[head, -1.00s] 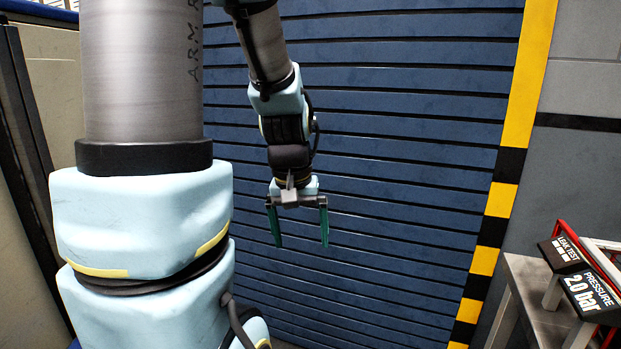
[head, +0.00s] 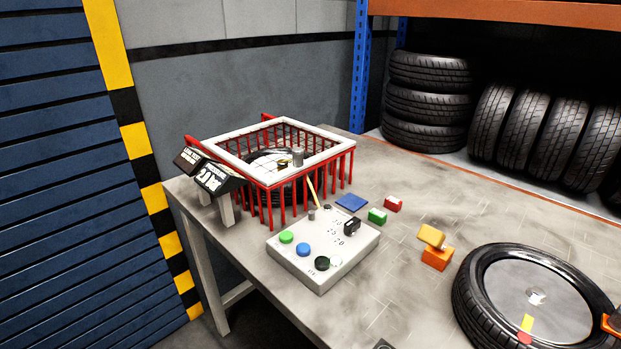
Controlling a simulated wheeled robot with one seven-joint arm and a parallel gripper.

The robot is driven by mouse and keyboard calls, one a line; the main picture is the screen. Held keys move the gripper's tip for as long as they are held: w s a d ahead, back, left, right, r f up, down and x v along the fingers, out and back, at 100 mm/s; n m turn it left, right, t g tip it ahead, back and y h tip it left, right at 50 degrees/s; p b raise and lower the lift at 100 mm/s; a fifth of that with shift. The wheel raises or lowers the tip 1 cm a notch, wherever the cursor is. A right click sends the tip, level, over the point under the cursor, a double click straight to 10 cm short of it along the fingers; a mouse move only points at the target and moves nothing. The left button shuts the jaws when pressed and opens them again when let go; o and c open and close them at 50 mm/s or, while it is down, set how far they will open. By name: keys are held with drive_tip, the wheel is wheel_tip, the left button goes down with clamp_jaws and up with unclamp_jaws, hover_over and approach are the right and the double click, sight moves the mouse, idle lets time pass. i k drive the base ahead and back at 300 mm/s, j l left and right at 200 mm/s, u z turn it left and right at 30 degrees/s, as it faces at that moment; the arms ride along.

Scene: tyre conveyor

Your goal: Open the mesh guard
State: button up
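The mesh guard (head: 345,165) is a cage of red bars with a white top frame. It stands on the grey workbench (head: 400,292), towards its left end. It is down around a black tyre (head: 291,190), which shows through the bars and the open top. A small grey knob (head: 297,156) shows at the guard's top, near its middle right. My gripper is outside the current head view, so its state and its place relative to the guard are hidden.
A control box (head: 309,275) with coloured buttons stands before the guard. Two display signs (head: 214,180) are at its left. Small coloured blocks (head: 433,237) and a wheel (head: 530,300) lie to the right. A tyre rack (head: 428,105) stands behind. A blue shutter (head: 50,200) is left.

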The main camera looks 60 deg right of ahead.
sight(299, 164)
drive_tip(key=z, duration=1.65)
